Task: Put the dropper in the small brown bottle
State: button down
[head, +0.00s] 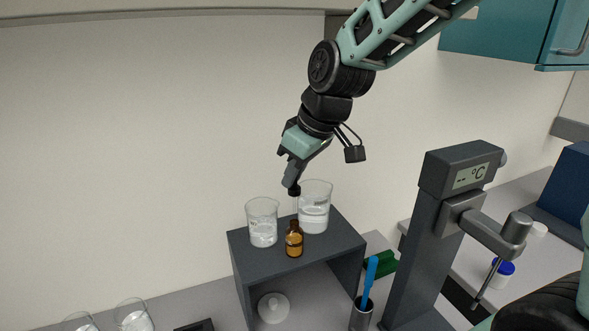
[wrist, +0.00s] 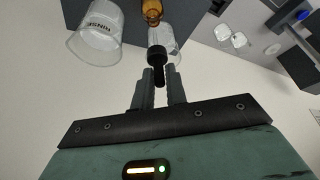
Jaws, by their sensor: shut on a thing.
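The small brown bottle (head: 294,243) stands upright and open on top of a dark grey shelf box, near its front edge. The wrist view also shows the bottle (wrist: 152,11) at the top. My gripper (head: 292,186) is shut on the dropper by its black bulb (head: 295,191); the bulb also shows between the fingers in the wrist view (wrist: 157,56). In the head view the dropper is about upright, directly above the bottle's neck. Its thin glass tube is faint against the beaker, and I cannot tell exactly where its tip ends.
Two glass beakers stand close to the bottle, one at left (head: 262,226) and one behind at right (head: 315,212). The grey shelf box (head: 240,262) holds a round white item. A thermometer stand (head: 425,235) and a cup with a blue tool (head: 362,316) are at right.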

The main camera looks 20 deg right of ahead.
aim_at(299, 195)
jog(key=shift+f+b, duration=2.55)
jog(key=shift+f, duration=0.95)
jog(key=shift+f, duration=0.1)
jog(key=c, duration=1.3)
grip_release()
jog(key=shift+c, duration=0.2)
jog(key=b+v, duration=0.3)
jog(key=v, duration=1.4)
jog(key=shift+s, duration=0.15)
jog(key=s+a+f+g+b, duration=0.1)
jog(key=s+a+f, duration=0.25)
jog(key=f, duration=0.35)
jog(key=s+a+f+g+b, duration=0.1)
jog(key=s+a+f+b, duration=0.2)
jog(key=f, duration=0.4)
jog(key=s+a+f+g+h, duration=0.1)
jog(key=s+a+f+h, duration=0.1)
jog(key=s+f, duration=1)
jog(key=shift+a+f+n+g, duration=0.35)
jog(key=shift+a+f, duration=0.25)
jog(key=shift+a, duration=0.2)
